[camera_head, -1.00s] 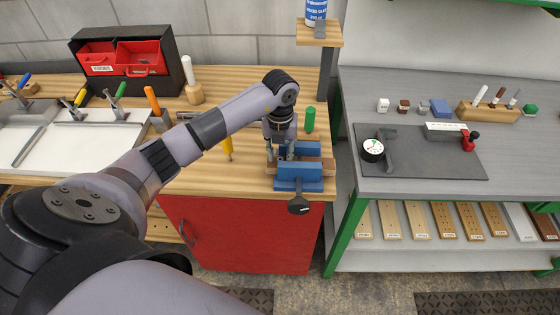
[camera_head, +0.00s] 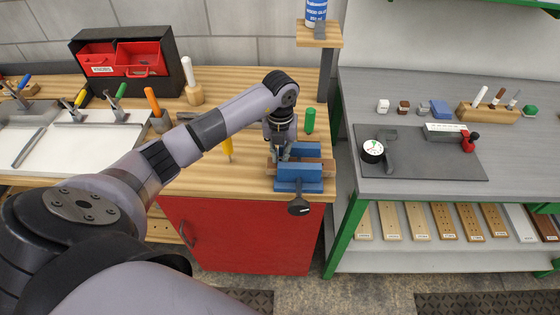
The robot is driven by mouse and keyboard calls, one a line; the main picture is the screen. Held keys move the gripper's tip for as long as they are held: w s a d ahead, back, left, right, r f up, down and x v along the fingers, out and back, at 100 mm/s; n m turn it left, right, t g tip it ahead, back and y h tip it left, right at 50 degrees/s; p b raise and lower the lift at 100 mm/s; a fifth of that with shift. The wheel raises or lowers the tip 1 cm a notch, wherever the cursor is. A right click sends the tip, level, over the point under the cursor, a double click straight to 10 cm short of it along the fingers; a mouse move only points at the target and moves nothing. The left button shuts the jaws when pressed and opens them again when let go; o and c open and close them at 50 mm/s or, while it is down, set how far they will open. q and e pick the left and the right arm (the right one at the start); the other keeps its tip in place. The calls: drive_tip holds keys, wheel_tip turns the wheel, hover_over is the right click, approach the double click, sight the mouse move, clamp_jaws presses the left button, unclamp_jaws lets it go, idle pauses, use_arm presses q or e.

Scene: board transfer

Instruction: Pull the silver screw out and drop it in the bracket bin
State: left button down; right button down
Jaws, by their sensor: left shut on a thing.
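My left gripper (camera_head: 282,155) points down over the blue vise (camera_head: 300,184) at the right front of the wooden bench. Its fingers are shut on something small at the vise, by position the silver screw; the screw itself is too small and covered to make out. A brown wooden piece (camera_head: 326,166) is clamped in the vise jaws. Two red bins stand in a black rack at the back left: the left bin (camera_head: 97,60) and the right bin (camera_head: 140,56). The left one has a label I cannot read surely, so I cannot tell which is the bracket bin. My right gripper is out of view.
A green-handled tool (camera_head: 310,120) stands behind the vise and a yellow-handled one (camera_head: 227,147) to its left. A post with a small shelf (camera_head: 318,35) rises behind. A grey table (camera_head: 430,185) with a dark mat and small parts is at the right.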

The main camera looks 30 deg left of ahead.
sight(280, 160)
use_arm(q)
drive_tip(key=shift+r, duration=0.2)
drive_tip(key=shift+r+p, duration=0.7)
drive_tip(key=shift+r, duration=0.15)
drive_tip(key=shift+r, duration=0.1)
drive_tip(key=shift+r+p, duration=1.55)
drive_tip(key=shift+r, duration=0.65)
